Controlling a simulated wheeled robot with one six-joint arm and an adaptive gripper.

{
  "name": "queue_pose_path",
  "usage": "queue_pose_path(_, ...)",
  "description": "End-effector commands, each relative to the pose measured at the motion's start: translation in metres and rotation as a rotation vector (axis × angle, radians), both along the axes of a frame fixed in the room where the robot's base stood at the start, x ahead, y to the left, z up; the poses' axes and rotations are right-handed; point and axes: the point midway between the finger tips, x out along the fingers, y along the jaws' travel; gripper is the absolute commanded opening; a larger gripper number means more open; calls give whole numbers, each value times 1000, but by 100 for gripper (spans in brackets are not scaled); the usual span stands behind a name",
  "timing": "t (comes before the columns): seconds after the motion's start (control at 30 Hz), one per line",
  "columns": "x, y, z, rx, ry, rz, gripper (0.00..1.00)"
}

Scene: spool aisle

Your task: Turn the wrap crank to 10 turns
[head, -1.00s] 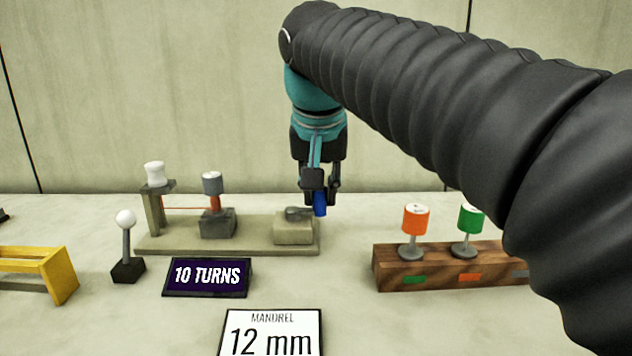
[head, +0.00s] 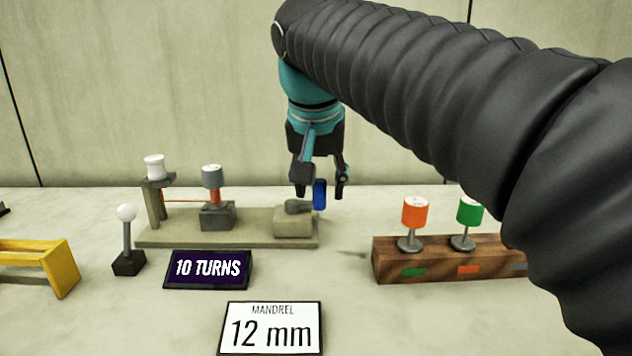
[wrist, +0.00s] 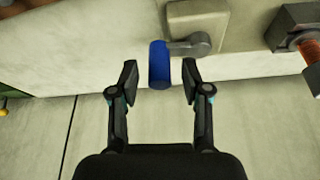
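The wrap crank has a blue handle (head: 320,194) on a grey arm, mounted on a pale block (head: 293,224) at the right end of the winding base. The handle points up in the head view. My gripper (head: 321,188) is open, with one finger on each side of the handle. The wrist view shows the handle (wrist: 159,65) between the spread fingers, with a gap on both sides. The grey-topped mandrel (head: 212,178) carries copper-red wire, running to a white spool (head: 154,166). A sign (head: 208,269) reads 10 TURNS.
A card (head: 271,329) reads MANDREL 12 mm. A wooden rack (head: 383,262) at right holds orange and green spools. A white-knobbed lever (head: 127,240) and a yellow stand (head: 60,270) are at left. My arm hides part of the rack.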

Motion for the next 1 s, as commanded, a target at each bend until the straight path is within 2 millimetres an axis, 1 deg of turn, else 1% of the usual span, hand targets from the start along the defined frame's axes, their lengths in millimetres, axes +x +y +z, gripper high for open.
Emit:
queue_pose_path(0.17,0,0,2,0,-1,0,47)
queue_pose_path(0.27,-3,1,9,1,-3,1,47)
queue_pose_path(0.37,-8,2,22,1,-4,2,47)
queue_pose_path(0.6,-27,6,67,1,-2,2,47)
queue_pose_path(0.7,-33,7,83,1,-2,2,47)
queue_pose_path(0.8,-39,8,96,1,-2,2,47)
queue_pose_path(1.0,-44,8,109,0,-1,0,47)
